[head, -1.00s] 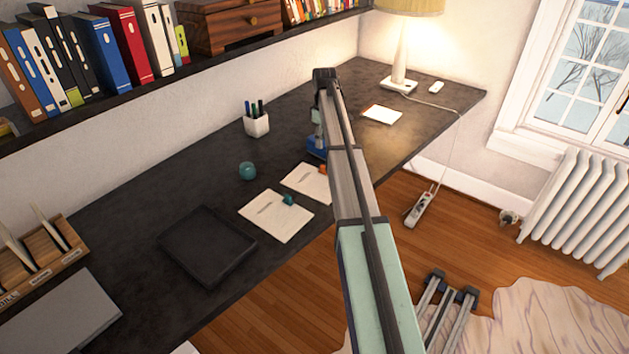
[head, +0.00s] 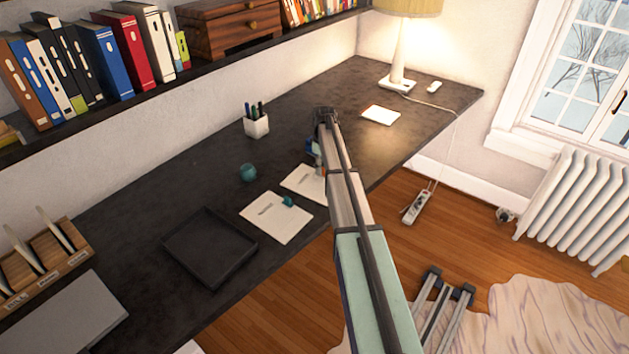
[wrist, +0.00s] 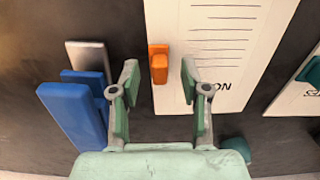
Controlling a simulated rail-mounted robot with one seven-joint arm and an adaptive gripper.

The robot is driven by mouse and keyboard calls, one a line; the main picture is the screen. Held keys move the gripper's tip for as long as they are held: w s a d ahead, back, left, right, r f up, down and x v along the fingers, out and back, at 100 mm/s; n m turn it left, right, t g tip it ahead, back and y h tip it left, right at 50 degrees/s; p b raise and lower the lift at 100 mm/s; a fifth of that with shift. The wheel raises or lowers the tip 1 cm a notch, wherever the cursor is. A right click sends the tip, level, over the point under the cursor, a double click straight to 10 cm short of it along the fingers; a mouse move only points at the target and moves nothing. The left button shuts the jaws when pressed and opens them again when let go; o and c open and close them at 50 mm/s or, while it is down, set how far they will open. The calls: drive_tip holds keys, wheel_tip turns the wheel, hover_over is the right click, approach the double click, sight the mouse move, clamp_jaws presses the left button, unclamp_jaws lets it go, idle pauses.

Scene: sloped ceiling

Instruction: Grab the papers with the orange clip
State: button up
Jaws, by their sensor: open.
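The white papers with the orange clip (wrist: 220,35) lie on the dark desk, with printed lines on them. The orange clip (wrist: 159,63) sits on their left edge in the wrist view. My gripper (wrist: 160,70) is open and empty, its two fingers on either side of the orange clip in that view; I cannot tell the height gap. In the head view the same papers (head: 303,182) show beside my arm, which hides part of them and my gripper. Another paper stack (head: 272,219) with a teal clip (head: 288,201) lies to their left and nearer.
A blue object (wrist: 75,115) stands just left of my gripper in the wrist view. A teal ball (head: 248,172), a pen cup (head: 257,126) and a black tray (head: 210,250) are on the desk. A lamp (head: 397,60) stands at the far end.

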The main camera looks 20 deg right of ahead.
drive_tip(key=shift+f, duration=0.35)
clamp_jaws()
drive_tip(key=shift+r, duration=0.1)
